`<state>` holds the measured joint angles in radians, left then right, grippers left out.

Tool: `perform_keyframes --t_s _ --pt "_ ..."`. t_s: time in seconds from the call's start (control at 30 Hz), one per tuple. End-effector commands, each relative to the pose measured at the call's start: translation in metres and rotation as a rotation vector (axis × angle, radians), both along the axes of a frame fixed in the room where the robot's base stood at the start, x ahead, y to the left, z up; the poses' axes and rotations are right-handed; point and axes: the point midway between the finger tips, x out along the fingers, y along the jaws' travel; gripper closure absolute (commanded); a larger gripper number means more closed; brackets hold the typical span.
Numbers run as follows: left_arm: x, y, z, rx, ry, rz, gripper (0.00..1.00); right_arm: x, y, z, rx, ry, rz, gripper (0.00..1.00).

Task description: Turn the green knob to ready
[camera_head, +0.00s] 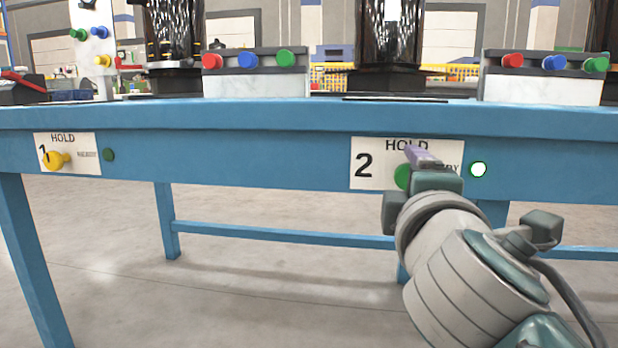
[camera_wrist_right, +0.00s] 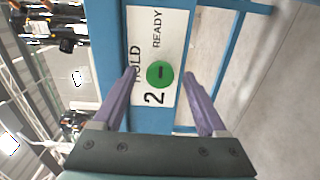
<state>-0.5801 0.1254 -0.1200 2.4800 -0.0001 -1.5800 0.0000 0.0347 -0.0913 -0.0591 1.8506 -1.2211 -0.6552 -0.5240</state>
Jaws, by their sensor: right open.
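The green knob (camera_wrist_right: 160,80) sits on the label plate marked 2 (camera_wrist_right: 178,28), with HOLD and READY printed on it. A short dark mark shows on the knob's face; which way it points is not clear. In the head view the knob (camera_head: 402,177) is partly hidden behind my right gripper (camera_head: 424,157). In the right wrist view my right gripper (camera_wrist_right: 161,75) is open, with one purple finger on each side of the knob. I cannot tell whether the fingers touch it. My left gripper is not in view.
A lit lamp (camera_head: 479,169) is right of plate 2. A yellow knob (camera_head: 55,160) on plate 1 and an unlit green lamp (camera_head: 109,155) are at left. The blue table (camera_head: 250,165) carries button boxes (camera_head: 256,86). Below the table is open floor.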

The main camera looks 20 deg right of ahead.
Motion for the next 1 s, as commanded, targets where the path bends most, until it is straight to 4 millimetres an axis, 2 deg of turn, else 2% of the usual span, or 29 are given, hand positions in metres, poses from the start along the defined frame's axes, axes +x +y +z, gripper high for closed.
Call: perform_keyframes --t_s 0.17,0.5,0.6,0.73,1.0 --pt "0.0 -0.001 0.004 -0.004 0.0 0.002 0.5 -0.009 0.006 0.0 0.001 0.003 0.001 0.25" --pt "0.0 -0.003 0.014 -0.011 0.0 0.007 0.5 -0.065 0.04 0.0 0.003 0.004 0.001 0.25" --pt "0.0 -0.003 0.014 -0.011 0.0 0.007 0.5 -0.076 0.047 -0.001 0.001 0.003 0.001 0.25" --pt "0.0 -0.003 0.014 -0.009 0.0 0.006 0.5 -0.084 0.051 0.0 0.001 0.001 0.0 0.25" --pt "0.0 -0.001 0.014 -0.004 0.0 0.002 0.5 -0.085 0.052 0.0 0.0 0.0 0.0 0.25"
